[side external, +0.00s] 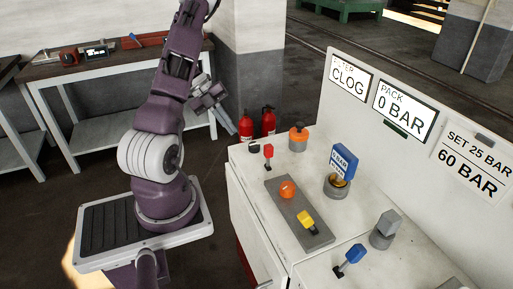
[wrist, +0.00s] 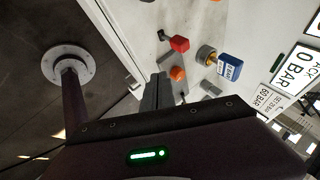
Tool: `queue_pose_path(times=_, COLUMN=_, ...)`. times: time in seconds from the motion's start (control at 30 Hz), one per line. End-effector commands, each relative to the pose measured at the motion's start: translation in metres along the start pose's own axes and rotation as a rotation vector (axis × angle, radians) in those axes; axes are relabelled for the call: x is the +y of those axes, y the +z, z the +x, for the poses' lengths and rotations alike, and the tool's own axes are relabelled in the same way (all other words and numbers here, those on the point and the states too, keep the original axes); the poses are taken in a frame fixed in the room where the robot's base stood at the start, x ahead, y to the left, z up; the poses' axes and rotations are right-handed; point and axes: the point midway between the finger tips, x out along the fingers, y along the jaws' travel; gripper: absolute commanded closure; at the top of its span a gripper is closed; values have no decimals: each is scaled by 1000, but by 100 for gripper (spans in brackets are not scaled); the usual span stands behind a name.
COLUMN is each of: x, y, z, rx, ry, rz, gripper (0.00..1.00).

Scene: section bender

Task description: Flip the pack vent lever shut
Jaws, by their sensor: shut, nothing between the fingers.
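Three small levers show on the white bench; no label I can read says which is the pack vent lever. A red-handled lever (side external: 268,151) stands near the left front corner, its handle raised above a dark base; it also shows in the wrist view (wrist: 179,43). A yellow-handled lever (side external: 306,220) tilts up from a grey plate. A blue-handled lever (side external: 354,253) leans at the near right. My gripper (side external: 226,119) is shut and empty, in the air left of the bench, apart from every lever. Its dark fingers (wrist: 158,92) show in the wrist view, hiding part of the bench.
The grey plate (side external: 275,206) carries an orange button (side external: 288,189). The pack display (side external: 404,110) reads 0 BAR. Two red extinguishers (side external: 246,127) stand behind the bench.

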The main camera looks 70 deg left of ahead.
Motion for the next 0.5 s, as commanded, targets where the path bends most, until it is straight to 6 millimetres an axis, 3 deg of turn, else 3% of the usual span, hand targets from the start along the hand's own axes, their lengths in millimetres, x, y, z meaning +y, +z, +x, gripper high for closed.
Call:
queue_pose_path(times=0.1, x=9, y=-3, z=-4, rx=-51, ry=-40, rz=-255, gripper=100)
queue_pose_path(times=0.23, x=11, y=-3, z=4, rx=-57, ry=-46, rz=-309, gripper=100)
queue_pose_path(times=0.5, x=8, y=0, z=61, rx=-51, ry=-43, rz=-304, gripper=100)
